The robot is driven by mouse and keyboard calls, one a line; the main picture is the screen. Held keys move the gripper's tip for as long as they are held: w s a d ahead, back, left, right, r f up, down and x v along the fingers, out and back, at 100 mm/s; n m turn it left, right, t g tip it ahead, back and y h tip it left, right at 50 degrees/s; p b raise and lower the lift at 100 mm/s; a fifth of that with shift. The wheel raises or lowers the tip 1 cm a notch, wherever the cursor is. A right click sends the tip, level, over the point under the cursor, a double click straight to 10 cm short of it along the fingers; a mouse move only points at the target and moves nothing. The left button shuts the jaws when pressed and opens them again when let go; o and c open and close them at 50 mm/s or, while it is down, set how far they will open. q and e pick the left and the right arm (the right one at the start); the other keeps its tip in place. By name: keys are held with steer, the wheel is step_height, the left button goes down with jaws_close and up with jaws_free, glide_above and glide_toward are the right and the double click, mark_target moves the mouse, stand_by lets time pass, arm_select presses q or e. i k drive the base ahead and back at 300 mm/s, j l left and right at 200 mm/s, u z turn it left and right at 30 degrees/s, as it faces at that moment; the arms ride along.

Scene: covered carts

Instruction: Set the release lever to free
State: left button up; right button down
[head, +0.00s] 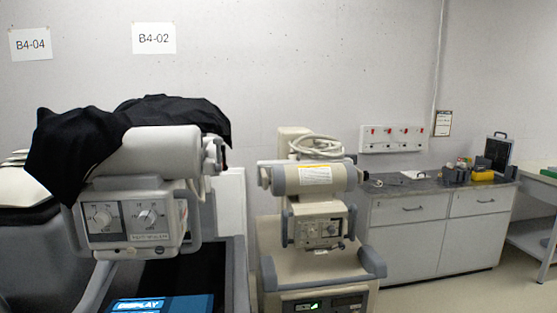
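No part that I can clearly tell as a release lever shows in the head view. A large grey and white cart unit (160,152) stands at the left. Its control box (133,238) carries two round knobs (148,217) and small, blurred lettering. A black cover (80,148) is bunched over its top and hangs down on the left. A second, cream-coloured cart unit (318,178) stands uncovered in the middle, with a smaller control box (321,230). Neither of my grippers is in view.
A blue display panel (160,303) lies low on the left cart. A grey cabinet (408,240) with small items on top stands against the wall at right. Wall signs read B4-04 (31,44) and B4-02 (154,38). Bare floor (470,296) shows at lower right.

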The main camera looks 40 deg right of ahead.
mark_target(225, 168)
steer(key=z, duration=1.1)
